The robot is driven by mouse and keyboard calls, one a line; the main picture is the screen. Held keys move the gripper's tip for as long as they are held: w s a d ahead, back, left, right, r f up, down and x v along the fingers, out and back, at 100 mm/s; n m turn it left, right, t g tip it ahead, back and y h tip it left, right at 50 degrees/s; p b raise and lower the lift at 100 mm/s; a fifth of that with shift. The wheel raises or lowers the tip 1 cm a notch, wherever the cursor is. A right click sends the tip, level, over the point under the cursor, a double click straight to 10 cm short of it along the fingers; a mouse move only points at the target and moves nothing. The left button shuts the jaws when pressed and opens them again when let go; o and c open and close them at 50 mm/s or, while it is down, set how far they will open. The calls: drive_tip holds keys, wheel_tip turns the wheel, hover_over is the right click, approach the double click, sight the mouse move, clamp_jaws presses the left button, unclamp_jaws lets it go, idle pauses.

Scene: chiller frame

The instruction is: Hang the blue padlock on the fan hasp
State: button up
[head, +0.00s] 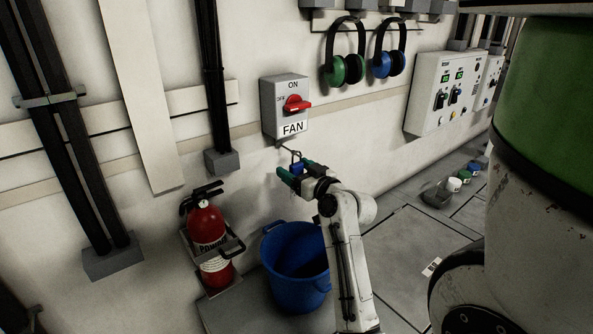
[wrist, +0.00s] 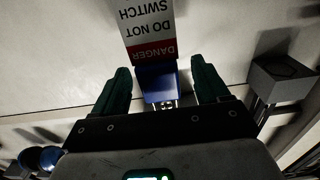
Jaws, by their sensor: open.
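The grey FAN switch box (head: 285,105) with its red handle is on the wall in the head view. The thin fan hasp (head: 287,144) sticks out below it. The blue padlock (head: 297,168) is just under the hasp, its shackle up at the hasp's end; it looks hung there, but the exact contact is too small to tell. My gripper (head: 295,171) is open around the padlock. In the wrist view the padlock (wrist: 156,83) is between my two green fingers (wrist: 163,80), with a gap on each side. A red-and-white DANGER tag (wrist: 148,25) shows beyond it.
A blue bucket (head: 292,265) stands below my arm, with a red fire extinguisher (head: 208,230) to its left. Green and blue ear defenders (head: 345,55) hang above right. A control panel (head: 440,92) is farther right. Small items lie on the floor at right.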

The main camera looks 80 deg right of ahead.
drive_tip(key=b+v, duration=0.2)
drive_tip(key=v, duration=0.9)
drive_tip(key=shift+w, duration=0.1)
